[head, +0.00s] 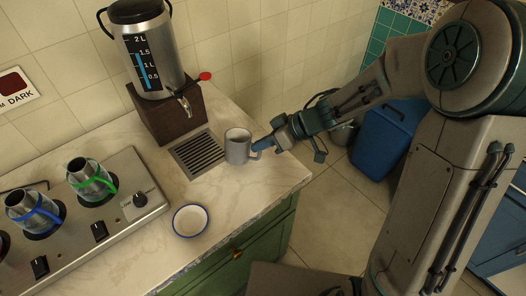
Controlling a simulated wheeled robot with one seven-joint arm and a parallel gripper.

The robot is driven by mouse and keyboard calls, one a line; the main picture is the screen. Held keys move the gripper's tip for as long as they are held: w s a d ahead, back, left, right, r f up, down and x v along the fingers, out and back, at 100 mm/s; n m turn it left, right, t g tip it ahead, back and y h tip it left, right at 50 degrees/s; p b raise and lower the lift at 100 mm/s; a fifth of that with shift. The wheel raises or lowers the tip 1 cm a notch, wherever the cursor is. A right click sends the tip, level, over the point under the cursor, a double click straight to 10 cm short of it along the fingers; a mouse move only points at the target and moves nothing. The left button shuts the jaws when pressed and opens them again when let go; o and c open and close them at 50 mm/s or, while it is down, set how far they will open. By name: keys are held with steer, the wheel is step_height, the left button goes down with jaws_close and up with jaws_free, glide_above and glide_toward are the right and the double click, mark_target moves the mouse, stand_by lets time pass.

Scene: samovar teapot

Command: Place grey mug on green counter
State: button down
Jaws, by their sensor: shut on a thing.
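The grey mug (237,147) is upright at the right part of the counter, beside the drain grate. My gripper (259,148) comes from the right and is shut on the mug's right side, at its handle. The fingertips partly hide the handle. The green counter (245,190) has a pale marble top and green cabinet doors below. The mug's base appears at the level of the top, but I cannot tell whether it touches.
A steel samovar (150,55) on a brown wooden base stands behind the metal grate (198,154). A white blue-rimmed bowl (190,220) sits in front. A blue bin (388,140) stands on the floor at right.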

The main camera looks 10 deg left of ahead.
mark_target(249, 158)
step_height(249, 158, down, 3)
steer(key=shift+d+f+b, duration=0.1)
steer(key=shift+f+b, duration=0.05)
steer(key=shift+b, duration=0.2)
steer(key=c, duration=1.5)
jaws_free()
steer(key=p+v, duration=0.2)
steer(key=v, duration=1)
